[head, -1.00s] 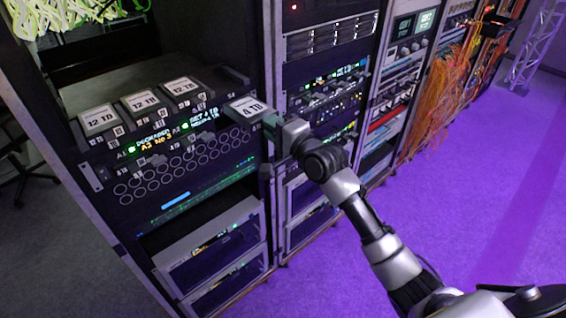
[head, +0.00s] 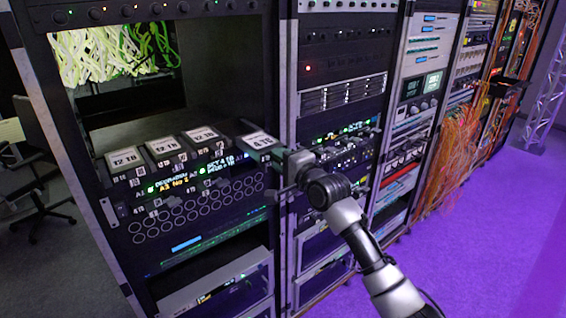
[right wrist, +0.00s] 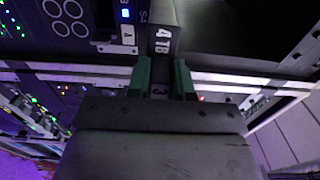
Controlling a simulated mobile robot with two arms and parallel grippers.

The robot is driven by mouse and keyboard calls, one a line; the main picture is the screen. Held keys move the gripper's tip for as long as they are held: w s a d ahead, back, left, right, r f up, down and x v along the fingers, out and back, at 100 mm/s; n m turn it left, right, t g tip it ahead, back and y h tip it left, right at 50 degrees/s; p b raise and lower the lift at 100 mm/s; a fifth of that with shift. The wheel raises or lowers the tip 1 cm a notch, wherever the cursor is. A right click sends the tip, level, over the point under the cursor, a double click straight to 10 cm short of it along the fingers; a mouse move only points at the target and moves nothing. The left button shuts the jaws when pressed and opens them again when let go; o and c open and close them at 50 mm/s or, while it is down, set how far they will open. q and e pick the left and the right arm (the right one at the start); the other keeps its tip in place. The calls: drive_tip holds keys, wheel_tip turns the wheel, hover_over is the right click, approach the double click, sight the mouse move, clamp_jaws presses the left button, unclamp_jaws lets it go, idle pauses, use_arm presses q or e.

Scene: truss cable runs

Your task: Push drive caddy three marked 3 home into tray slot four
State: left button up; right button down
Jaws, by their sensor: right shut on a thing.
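Drive caddy three (head: 258,141), with a white 4 TB label, is at the right end of the drive tray (head: 200,211), standing out toward me at the fourth position. My left gripper is not in view.
Three caddies labelled 12 TB (head: 166,148) stand in a row left of caddy three. Rack posts (head: 285,90) and neighbouring racks (head: 345,95) stand close on the right. Orange cables (head: 457,135) hang farther right. Open purple floor (head: 490,240) lies at the lower right.

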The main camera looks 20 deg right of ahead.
drive_tip(key=shift+r, duration=0.1)
idle(0.3)
drive_tip(key=shift+p, duration=0.35)
drive_tip(key=shift+p, duration=0.3)
drive_tip(key=shift+w, duration=0.15)
idle(0.3)
drive_tip(key=shift+b+x, duration=0.4)
drive_tip(key=shift+x, duration=0.35)
drive_tip(key=shift+w+a, duration=0.15)
drive_tip(key=shift+w, duration=0.1)
drive_tip(key=shift+w+a, duration=0.15)
drive_tip(key=shift+w, duration=0.15)
